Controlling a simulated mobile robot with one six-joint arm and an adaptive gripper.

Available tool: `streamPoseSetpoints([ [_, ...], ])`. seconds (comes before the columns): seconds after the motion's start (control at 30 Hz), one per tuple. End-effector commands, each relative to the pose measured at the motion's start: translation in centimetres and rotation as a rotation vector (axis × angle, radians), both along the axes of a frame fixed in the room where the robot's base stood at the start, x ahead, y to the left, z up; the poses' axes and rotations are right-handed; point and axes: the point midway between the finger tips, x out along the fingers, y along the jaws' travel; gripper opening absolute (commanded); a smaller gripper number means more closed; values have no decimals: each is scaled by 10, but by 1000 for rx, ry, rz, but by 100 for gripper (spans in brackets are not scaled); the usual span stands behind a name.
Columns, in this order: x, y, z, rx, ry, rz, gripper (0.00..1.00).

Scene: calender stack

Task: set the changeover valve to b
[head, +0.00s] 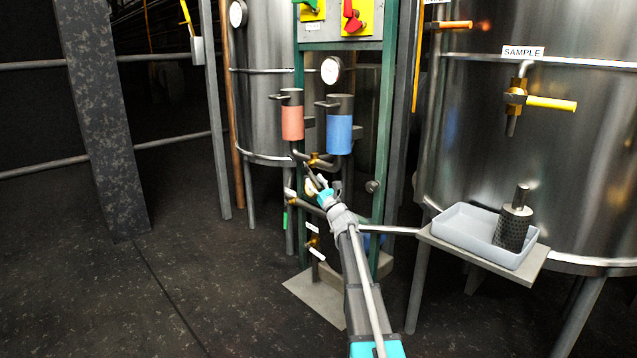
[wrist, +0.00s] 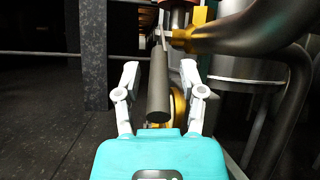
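The changeover valve shows as a brass body (head: 320,160) on the pipework below a red and a blue canister, in the green frame. In the wrist view its brass part (wrist: 208,36) is at the upper right, joined to a dark curved pipe. A dark grey cylindrical handle (wrist: 158,90) stands nearly upright in the middle of the wrist view. My gripper (wrist: 160,67) is open, with one finger on each side of this handle and a gap on both sides. In the head view my gripper (head: 315,183) is just below the valve and hides part of it. No position letter is readable.
The red canister (head: 292,120) and blue canister (head: 340,125) hang above. A pressure gauge (head: 331,70) is over them. At right, a shelf holds a grey tray (head: 466,232) with a perforated cylinder (head: 513,226). Steel tanks stand on both sides. The floor at left is clear.

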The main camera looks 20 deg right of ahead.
Motion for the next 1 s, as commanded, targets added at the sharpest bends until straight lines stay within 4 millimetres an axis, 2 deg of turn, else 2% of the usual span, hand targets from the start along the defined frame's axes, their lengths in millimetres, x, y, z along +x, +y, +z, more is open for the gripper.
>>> streamPoseSetpoints([
  [0.23, -1, -1, 0, 1, 0, -1, 58],
  [0.5, -4, 0, 3, -52, 2, -25, 8],
  [0.57, -6, 1, 6, -88, 1, -42, 0],
  [0.77, -17, 5, 15, -303, 2, -130, 0],
  [1.0, -32, 8, 26, -666, -5, -269, 0],
])
